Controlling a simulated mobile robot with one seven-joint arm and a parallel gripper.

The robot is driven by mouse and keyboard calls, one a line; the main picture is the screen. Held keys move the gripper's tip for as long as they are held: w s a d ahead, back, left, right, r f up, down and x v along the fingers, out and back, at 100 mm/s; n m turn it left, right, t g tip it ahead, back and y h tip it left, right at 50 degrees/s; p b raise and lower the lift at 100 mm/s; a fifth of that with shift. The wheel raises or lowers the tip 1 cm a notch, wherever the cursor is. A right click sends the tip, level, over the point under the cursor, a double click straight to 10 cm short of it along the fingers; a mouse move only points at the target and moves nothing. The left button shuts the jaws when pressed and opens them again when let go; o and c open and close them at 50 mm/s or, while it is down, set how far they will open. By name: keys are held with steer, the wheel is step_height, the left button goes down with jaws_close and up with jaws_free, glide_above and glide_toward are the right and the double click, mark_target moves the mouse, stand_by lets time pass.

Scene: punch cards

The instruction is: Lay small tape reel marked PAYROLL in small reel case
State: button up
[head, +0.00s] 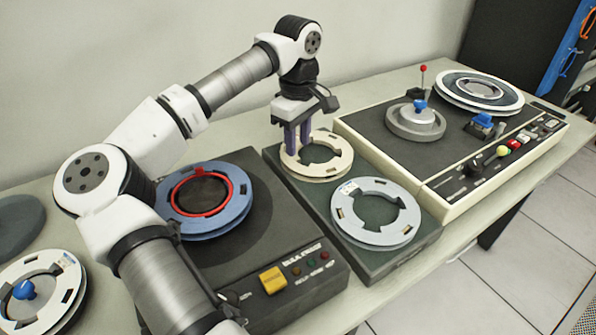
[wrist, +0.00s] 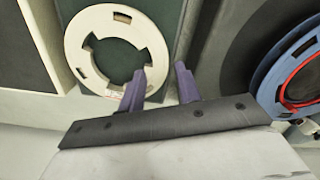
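A cream tape reel (head: 343,163) lies on the far part of a dark green-topped tray (head: 408,250). It also shows in the wrist view (wrist: 77,42), with a small label at its lower edge, too small to read. A pale grey reel (head: 350,226) with a label lies on the nearer part of that tray. I cannot read PAYROLL on any reel, nor tell which holder is the small reel case. My gripper (head: 298,150) points down at the cream reel's left side. In the wrist view its fingers (wrist: 161,72) are apart, seemingly on either side of the rim; contact cannot be told.
A bulk eraser unit (head: 290,290) with a blue reel (head: 235,217) stands left of the tray. A tape deck (head: 440,180) with levers and another reel (head: 505,99) stands right. A white reel (head: 65,265) lies at the left front. The table's front edge is close.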

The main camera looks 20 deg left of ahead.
mark_target(298, 168)
step_height(298, 168, down, 7)
steer(key=b, duration=0.3)
steer(key=shift+r+b, duration=0.2)
steer(key=shift+b, duration=0.15)
steer(key=shift+c, duration=0.2)
jaws_close()
steer(key=shift+r, duration=0.1)
steer(key=shift+r+p, duration=2.25)
steer(key=shift+r, duration=0.75)
